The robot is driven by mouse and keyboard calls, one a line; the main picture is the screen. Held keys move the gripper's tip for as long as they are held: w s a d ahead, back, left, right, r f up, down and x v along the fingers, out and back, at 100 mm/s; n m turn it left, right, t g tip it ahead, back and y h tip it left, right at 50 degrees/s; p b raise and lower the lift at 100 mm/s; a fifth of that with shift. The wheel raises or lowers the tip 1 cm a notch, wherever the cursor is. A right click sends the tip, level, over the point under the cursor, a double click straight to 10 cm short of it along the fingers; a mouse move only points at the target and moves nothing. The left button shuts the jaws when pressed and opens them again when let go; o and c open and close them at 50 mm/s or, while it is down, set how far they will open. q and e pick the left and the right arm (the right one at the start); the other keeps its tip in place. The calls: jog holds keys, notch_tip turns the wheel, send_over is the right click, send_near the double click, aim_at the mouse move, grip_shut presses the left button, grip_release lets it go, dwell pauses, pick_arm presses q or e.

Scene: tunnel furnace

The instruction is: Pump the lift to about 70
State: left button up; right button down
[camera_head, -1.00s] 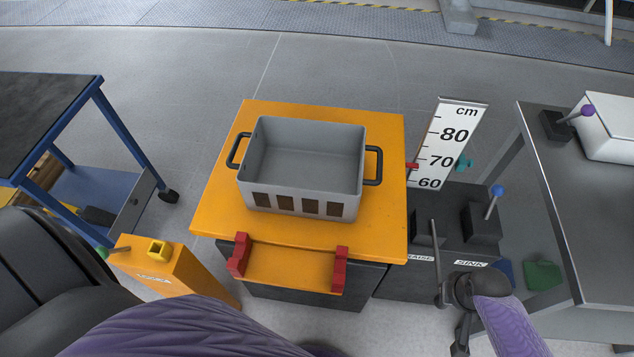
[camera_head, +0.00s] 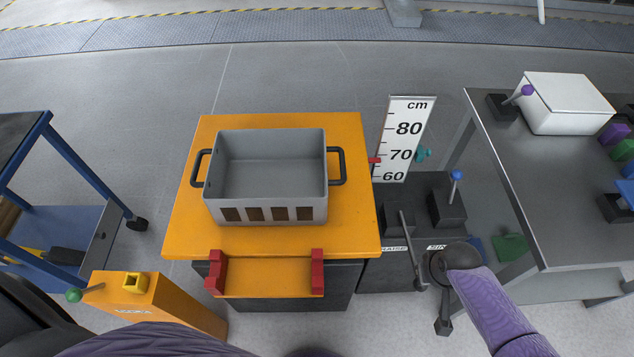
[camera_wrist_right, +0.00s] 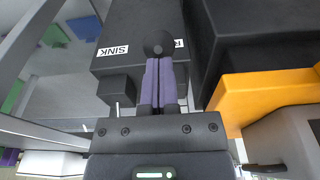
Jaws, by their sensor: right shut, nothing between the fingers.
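The lift has an orange platform (camera_head: 185,215) bearing a grey crate (camera_head: 265,215). A white cm scale (camera_head: 404,135) stands at its right; a red pointer (camera_head: 375,160) on its left edge is close to the 70 mark, seemingly slightly below. A teal marker (camera_head: 423,154) is on the other side near 70. The RAISE lever (camera_head: 410,245), a dark rod, leans toward me. The SINK lever (camera_head: 453,188) has a blue knob. My right gripper (camera_head: 443,326) is shut and empty just right of the RAISE lever's end; its fingers (camera_wrist_right: 160,62) point at a round black knob (camera_wrist_right: 158,43). My left gripper is out of view.
An orange post (camera_head: 160,300) with a green-knobbed handle (camera_head: 75,295) stands front left. A blue-framed cart (camera_head: 75,165) is at far left. A grey table (camera_head: 540,220) with a white box (camera_head: 565,103) bounds the right. Red brackets (camera_head: 317,270) jut from the platform front.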

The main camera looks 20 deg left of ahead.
jog(key=r+p, duration=0.1)
jog(key=r, duration=0.1)
jog(key=r+p, duration=0.1)
jog(key=r, duration=0.1)
jog(key=w+r+p, duration=0.1)
jog(key=r, duration=0.1)
jog(key=shift+a+p, duration=0.15)
jog(key=shift+p, duration=0.2)
jog(key=shift+f, duration=0.1)
jog(key=shift+w+a, duration=0.1)
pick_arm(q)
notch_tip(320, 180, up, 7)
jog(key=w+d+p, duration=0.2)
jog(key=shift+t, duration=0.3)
pick_arm(e)
jog(key=w+a+r, duration=0.1)
jog(key=w+r, duration=0.2)
jog(key=r, duration=0.3)
jog(key=shift+w+a, duration=0.15)
jog(key=shift+w, duration=0.2)
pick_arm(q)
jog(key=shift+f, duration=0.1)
pick_arm(e)
jog(key=shift+r, duration=0.1)
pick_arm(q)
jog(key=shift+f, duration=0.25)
pick_arm(e)
jog(key=shift+f, duration=0.4)
